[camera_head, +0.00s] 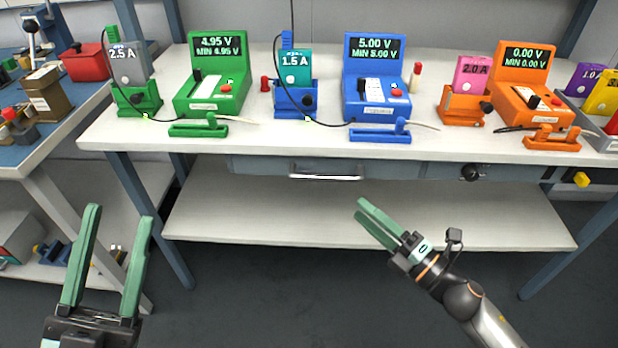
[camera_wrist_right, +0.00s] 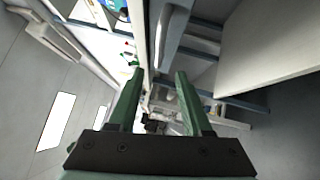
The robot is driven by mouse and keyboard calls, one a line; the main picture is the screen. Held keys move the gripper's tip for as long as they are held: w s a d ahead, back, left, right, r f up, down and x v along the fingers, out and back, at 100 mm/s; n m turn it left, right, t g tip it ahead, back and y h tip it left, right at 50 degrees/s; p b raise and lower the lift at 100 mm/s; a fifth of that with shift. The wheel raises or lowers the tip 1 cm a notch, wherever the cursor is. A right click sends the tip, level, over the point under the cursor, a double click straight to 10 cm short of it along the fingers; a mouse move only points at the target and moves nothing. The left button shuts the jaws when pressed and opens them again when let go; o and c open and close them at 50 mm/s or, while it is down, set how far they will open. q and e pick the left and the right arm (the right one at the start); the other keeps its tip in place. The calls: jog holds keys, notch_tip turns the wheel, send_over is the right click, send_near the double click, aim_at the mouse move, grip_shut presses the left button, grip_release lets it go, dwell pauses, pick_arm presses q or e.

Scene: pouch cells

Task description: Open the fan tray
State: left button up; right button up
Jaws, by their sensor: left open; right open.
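Two drawer-like fronts sit under the white bench top. One has a silver bar handle (camera_head: 325,174), the other a round black knob (camera_head: 470,172). No label shows which is the fan tray; both look shut. My right gripper (camera_head: 361,209) is below and slightly right of the bar handle, apart from it, with open, empty fingers. In the right wrist view, its fingers (camera_wrist_right: 159,73) are spread, and a pale grey bar, perhaps the handle, lies beyond them. My left gripper (camera_head: 121,213) is open and empty at lower left, far from both fronts.
The bench top (camera_head: 255,143) carries green, blue and orange testers with matching holders and clamps. A white lower shelf (camera_head: 270,212) runs beneath it. A yellow part (camera_head: 581,180) sticks out at the right end. A blue-topped bench stands at left.

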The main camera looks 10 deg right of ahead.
aim_at(324, 178)
jog(key=x, duration=1.2)
grip_shut()
dwell(1.3)
